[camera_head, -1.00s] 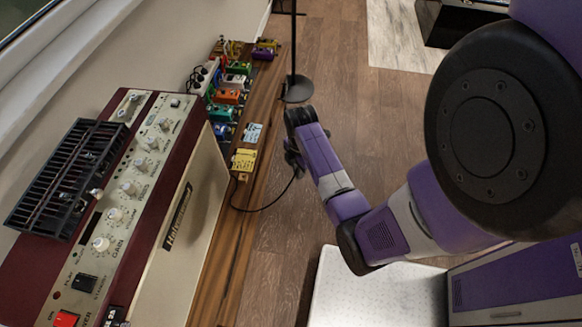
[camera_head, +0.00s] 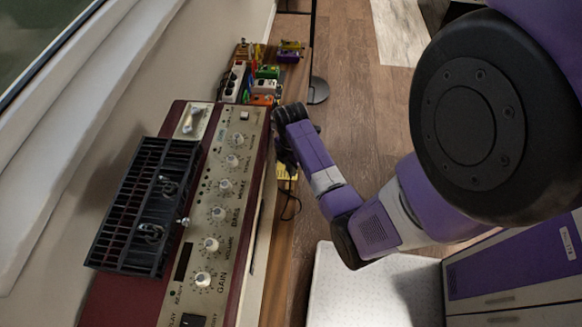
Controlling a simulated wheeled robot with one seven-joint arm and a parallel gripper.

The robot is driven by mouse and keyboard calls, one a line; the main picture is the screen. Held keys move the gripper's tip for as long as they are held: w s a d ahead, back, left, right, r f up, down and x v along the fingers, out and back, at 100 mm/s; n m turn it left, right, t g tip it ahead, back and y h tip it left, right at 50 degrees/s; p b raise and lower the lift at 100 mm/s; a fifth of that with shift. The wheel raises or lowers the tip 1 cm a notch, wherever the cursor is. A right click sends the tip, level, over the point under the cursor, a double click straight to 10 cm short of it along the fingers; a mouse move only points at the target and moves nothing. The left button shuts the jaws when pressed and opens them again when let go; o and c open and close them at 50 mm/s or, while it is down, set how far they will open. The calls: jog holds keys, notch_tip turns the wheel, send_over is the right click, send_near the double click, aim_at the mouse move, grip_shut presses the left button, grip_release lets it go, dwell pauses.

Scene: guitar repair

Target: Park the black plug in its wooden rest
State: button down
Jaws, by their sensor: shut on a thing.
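My gripper (camera_head: 286,160) is at the end of the purple arm, beside the upper right edge of the amplifier. It is shut on the black plug, which is mostly hidden by the dark fingers. A thin black cable (camera_head: 297,207) hangs in a loop below the gripper. I cannot make out the wooden rest in this view.
The red and cream amplifier (camera_head: 232,190), with knobs and a black slotted cage (camera_head: 150,205) on top, fills the left. Several colourful pedals (camera_head: 265,86) stand on the wooden bench behind. Wooden floor (camera_head: 352,110) lies right.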

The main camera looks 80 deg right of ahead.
jog(key=shift+w+f, duration=0.1)
jog(key=shift+w, duration=0.2)
notch_tip(320, 180, down, 4)
jog(key=b, duration=0.5)
jog(key=shift+f, duration=0.2)
jog(key=shift+f+b, duration=0.55)
jog(key=shift+f, duration=0.4)
jog(key=shift+d+p, duration=0.1)
jog(key=shift+p, duration=0.6)
dwell(0.4)
jog(key=shift+f+b, duration=0.6)
jog(key=shift+f, duration=0.6)
dwell(0.8)
jog(key=c, duration=1)
grip_release()
jog(key=shift+o, duration=0.2)
